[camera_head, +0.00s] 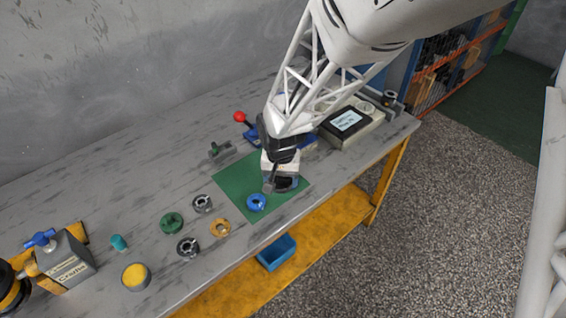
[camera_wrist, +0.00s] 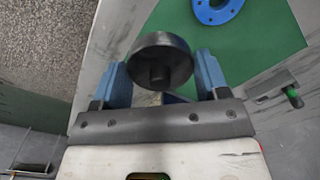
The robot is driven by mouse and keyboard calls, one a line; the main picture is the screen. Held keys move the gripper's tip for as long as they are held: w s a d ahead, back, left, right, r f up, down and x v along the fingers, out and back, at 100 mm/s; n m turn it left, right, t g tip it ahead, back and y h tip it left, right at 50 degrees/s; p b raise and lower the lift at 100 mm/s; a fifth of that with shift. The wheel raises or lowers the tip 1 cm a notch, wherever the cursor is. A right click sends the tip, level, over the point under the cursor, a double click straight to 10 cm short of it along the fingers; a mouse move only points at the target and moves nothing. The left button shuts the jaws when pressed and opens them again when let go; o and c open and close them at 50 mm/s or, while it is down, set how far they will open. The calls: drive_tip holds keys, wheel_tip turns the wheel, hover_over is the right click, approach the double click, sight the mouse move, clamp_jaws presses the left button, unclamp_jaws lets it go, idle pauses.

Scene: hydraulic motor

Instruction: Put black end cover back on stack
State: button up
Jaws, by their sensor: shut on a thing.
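My gripper (camera_head: 279,186) is over the right part of the green mat (camera_head: 236,184), near the bench's front edge. In the wrist view its two blue fingers (camera_wrist: 163,75) are shut on the black end cover (camera_wrist: 160,62), a round dark part with a stub in its middle. In the head view the cover (camera_head: 289,184) shows partly at the fingertips. A blue ring (camera_head: 256,202) lies flat on the mat, left of the gripper; it also shows in the wrist view (camera_wrist: 217,9). I cannot make out an assembled stack; my arm hides part of the blue fixture (camera_head: 309,140) behind.
Left of the mat lie two dark metal rings (camera_head: 202,203) (camera_head: 187,247), a green part (camera_head: 172,222) and a yellow ring (camera_head: 220,227). A grey box with a screen (camera_head: 347,122) stands right. A red-knobbed lever (camera_head: 241,117) rises behind. A blue bin (camera_head: 277,252) is on the lower shelf.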

drive_tip(key=shift+r, duration=0.15)
idle(0.3)
drive_tip(key=w+r, duration=0.4)
drive_tip(key=w, duration=0.3)
drive_tip(key=w+d+r, duration=0.1)
drive_tip(key=w+r, duration=0.3)
drive_tip(key=w, duration=0.4)
drive_tip(key=w+d+r, duration=0.1)
drive_tip(key=w+r, duration=0.3)
drive_tip(key=w, duration=0.4)
drive_tip(key=shift+w, duration=0.15)
drive_tip(key=shift+f, duration=0.25)
drive_tip(key=shift+f, duration=1.55)
drive_tip(key=shift+f, duration=0.6)
idle(2.6)
